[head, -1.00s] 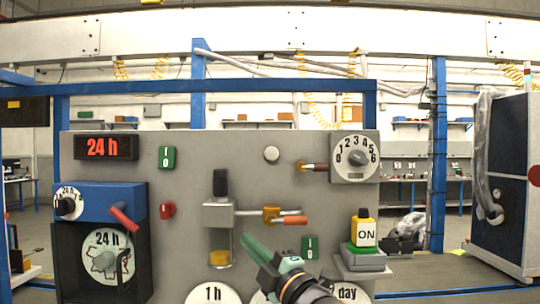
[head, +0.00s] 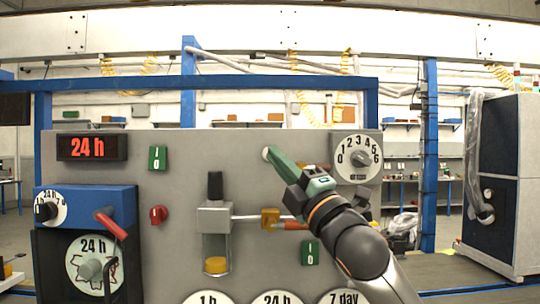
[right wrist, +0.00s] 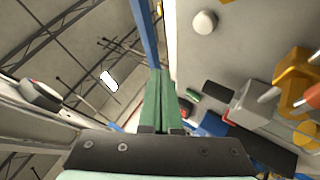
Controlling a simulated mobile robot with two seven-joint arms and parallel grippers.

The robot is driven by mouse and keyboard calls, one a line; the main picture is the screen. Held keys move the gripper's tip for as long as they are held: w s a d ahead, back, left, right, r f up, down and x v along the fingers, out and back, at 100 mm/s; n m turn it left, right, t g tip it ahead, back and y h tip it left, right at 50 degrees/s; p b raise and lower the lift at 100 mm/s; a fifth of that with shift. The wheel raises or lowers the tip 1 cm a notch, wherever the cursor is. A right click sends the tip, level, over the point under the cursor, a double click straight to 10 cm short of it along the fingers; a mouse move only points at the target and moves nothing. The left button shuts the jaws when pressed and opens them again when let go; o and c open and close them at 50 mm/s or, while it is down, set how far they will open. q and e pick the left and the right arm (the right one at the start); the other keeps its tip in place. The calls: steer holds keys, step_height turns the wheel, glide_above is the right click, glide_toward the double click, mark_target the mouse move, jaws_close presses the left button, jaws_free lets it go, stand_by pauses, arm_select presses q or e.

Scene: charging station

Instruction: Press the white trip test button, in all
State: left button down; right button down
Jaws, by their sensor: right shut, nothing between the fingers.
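The white round trip test button (head: 265,153) is on the upper part of the grey panel, mostly hidden behind my fingertips in the head view. It shows whole as a pale knob in the right wrist view (right wrist: 204,22). My right gripper (head: 271,153) has green fingers, shut with nothing between them, and overlaps the button in the head view. In the right wrist view the shut fingers (right wrist: 160,75) lie to one side of the button, with a gap in the picture. Whether they touch the panel I cannot tell. My left gripper is not in view.
The grey panel (head: 130,185) also bears a numbered dial (head: 358,156), a green switch (head: 158,158), a red knob (head: 158,215), a glass cylinder fitting (head: 215,220) and a blue box with a red lever (head: 110,222). My right arm covers the panel's lower right.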

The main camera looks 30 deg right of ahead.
steer(key=p, duration=0.2)
glide_toward(266, 148)
step_height(266, 148, up, 4)
steer(key=w+a, duration=0.2)
steer(key=w, duration=0.1)
steer(key=shift+w+d+f, duration=0.4)
steer(key=shift+w+d, duration=0.1)
stand_by(1.4)
steer(key=shift+w+d+p, duration=0.2)
steer(key=shift+w+p, duration=0.15)
steer(key=shift+p, duration=0.15)
steer(key=shift+w+d+p, duration=0.25)
steer(key=shift+w+p, duration=0.1)
stand_by(0.4)
steer(key=shift+s, duration=0.1)
steer(key=shift+s+a+b, duration=0.3)
steer(key=shift+s+a, duration=0.1)
steer(key=shift+s, duration=0.2)
steer(key=shift+s, duration=0.1)
